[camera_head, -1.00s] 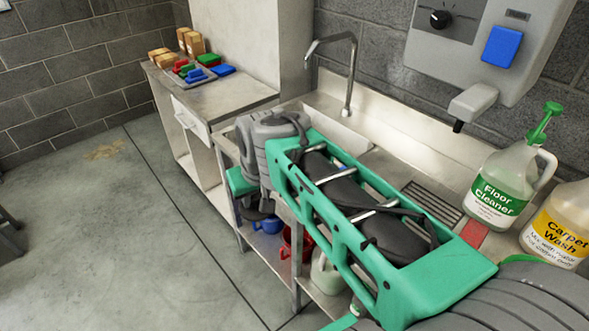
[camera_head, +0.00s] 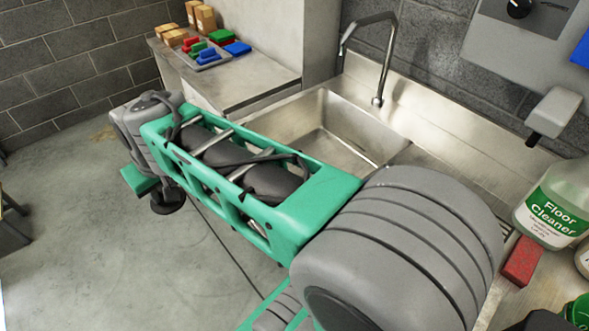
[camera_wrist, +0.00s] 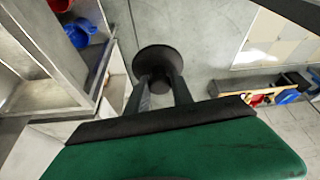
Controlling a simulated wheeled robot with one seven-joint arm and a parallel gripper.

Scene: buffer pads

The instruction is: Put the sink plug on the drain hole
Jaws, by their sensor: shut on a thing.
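The sink plug is a black round disc with a narrower stem. My gripper (camera_wrist: 160,88) is shut on the sink plug (camera_wrist: 158,60) by its stem, and the disc points away from the fingers. In the head view the plug (camera_head: 168,204) hangs below the green hand at the left, over the floor in front of the counter. The steel sink basin (camera_head: 322,108) lies to the right of my gripper, behind my green forearm. The drain hole cannot be made out; my arm covers part of the basin.
A curved faucet (camera_head: 378,60) rises behind the basin. A side counter (camera_head: 255,70) holds boxes and coloured blocks. A Floor Cleaner jug (camera_head: 557,205) and a red block (camera_head: 521,260) stand at the right. The wrist view shows a blue bucket (camera_wrist: 78,34) on a lower shelf.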

